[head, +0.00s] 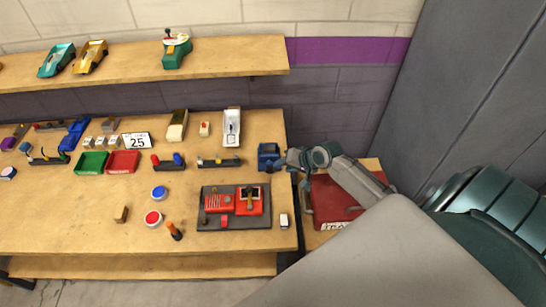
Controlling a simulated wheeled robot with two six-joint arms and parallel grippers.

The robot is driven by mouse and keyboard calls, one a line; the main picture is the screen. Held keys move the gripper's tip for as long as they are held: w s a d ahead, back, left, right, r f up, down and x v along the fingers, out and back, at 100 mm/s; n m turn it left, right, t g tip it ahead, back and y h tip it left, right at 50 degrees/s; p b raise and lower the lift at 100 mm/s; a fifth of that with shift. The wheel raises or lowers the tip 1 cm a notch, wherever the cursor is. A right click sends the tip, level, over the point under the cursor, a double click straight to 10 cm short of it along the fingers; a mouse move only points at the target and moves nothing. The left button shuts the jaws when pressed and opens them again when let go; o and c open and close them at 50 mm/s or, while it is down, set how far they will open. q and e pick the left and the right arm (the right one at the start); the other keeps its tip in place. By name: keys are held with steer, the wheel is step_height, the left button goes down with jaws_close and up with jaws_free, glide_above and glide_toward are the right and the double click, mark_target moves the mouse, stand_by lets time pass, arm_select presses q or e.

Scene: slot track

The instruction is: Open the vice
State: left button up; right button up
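A small blue block-like thing, which looks like the vice (268,155), sits at the right edge of the wooden workbench. My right gripper (294,158) is at its right side, very close to it or touching it; I cannot tell which. The fingertips are small and partly merge with the vice's right end, so I cannot tell if they are shut on anything. The vice's jaws and handle are too small to make out. My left gripper is out of view.
The workbench (80,215) holds red and green trays, a grey mat (208,223) with red parts, an orange-handled tool (174,231) and small blocks. A red case (338,197) lies right of the bench, under my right arm. A shelf (225,55) with model cars is above.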

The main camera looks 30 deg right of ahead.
mark_target(272, 169)
steer(key=x, duration=0.3)
steer(key=p+x, duration=0.1)
steer(key=x, duration=0.1)
steer(key=shift+w+a+f, duration=0.1)
steer(key=shift+w+a, duration=0.2)
steer(key=shift+w, duration=0.05)
steer(key=shift+w+a+f, duration=0.1)
steer(key=shift+w+f, duration=0.25)
steer(key=shift+f, duration=0.2)
steer(key=c, duration=0.7)
